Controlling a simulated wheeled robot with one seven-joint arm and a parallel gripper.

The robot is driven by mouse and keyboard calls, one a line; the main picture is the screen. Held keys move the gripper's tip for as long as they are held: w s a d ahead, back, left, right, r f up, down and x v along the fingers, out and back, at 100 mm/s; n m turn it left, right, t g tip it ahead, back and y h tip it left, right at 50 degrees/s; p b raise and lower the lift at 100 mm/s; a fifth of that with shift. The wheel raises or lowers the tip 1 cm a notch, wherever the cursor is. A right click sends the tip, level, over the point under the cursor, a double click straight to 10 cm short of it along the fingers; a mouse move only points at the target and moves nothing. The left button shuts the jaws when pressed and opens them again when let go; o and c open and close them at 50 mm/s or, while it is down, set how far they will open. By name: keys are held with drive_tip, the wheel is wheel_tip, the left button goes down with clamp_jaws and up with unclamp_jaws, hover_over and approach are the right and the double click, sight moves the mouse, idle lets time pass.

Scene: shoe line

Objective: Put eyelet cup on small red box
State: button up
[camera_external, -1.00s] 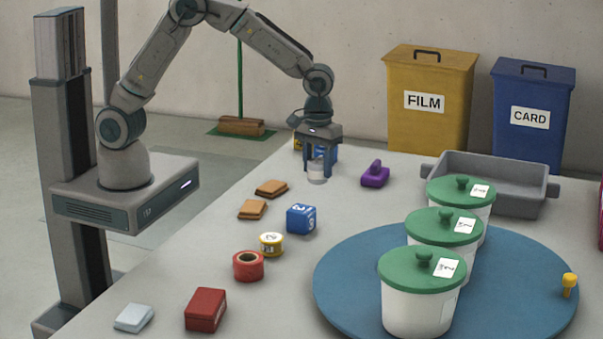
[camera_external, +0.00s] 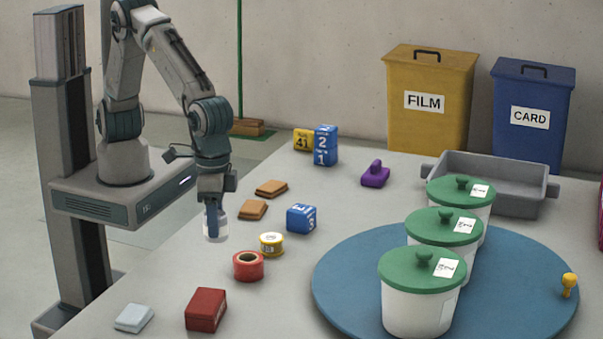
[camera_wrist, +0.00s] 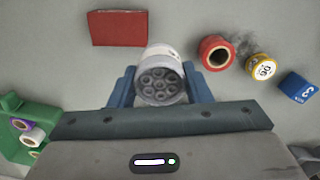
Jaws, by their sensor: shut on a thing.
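The eyelet cup (camera_external: 216,230) is a small pale cup; in the wrist view its top (camera_wrist: 160,87) shows several round holes. My gripper (camera_external: 213,222) is shut on it, with the blue fingers (camera_wrist: 160,88) on both sides of the cup. It holds the cup above the table's left part, left of the red tape roll. The small red box (camera_external: 206,310) lies at the table's front left, nearer the camera than my gripper. In the wrist view the red box (camera_wrist: 118,28) is beyond the cup, up and to the left, with nothing on it.
Near the cup are a red tape roll (camera_external: 248,266), a yellow roll (camera_external: 271,243) and a blue block (camera_external: 301,218). A pale block (camera_external: 134,318) lies left of the red box. A blue turntable (camera_external: 345,290) with green-lidded tubs (camera_external: 420,300) fills the right side.

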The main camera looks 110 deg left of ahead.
drive_tip(key=s+d+m, duration=0.4)
drive_tip(key=s+d, duration=0.6)
drive_tip(key=d, duration=0.2)
hover_over(205, 300)
wheel_tip(205, 300, down, 6)
drive_tip(key=shift+w+f+b, duration=0.1)
drive_tip(key=shift+b, duration=0.2)
drive_tip(key=shift+f, duration=1.9)
drive_tip(key=shift+f+b, duration=0.15)
drive_tip(key=shift+b, duration=0.15)
drive_tip(key=o, duration=1.1)
drive_tip(key=shift+c, duration=0.2)
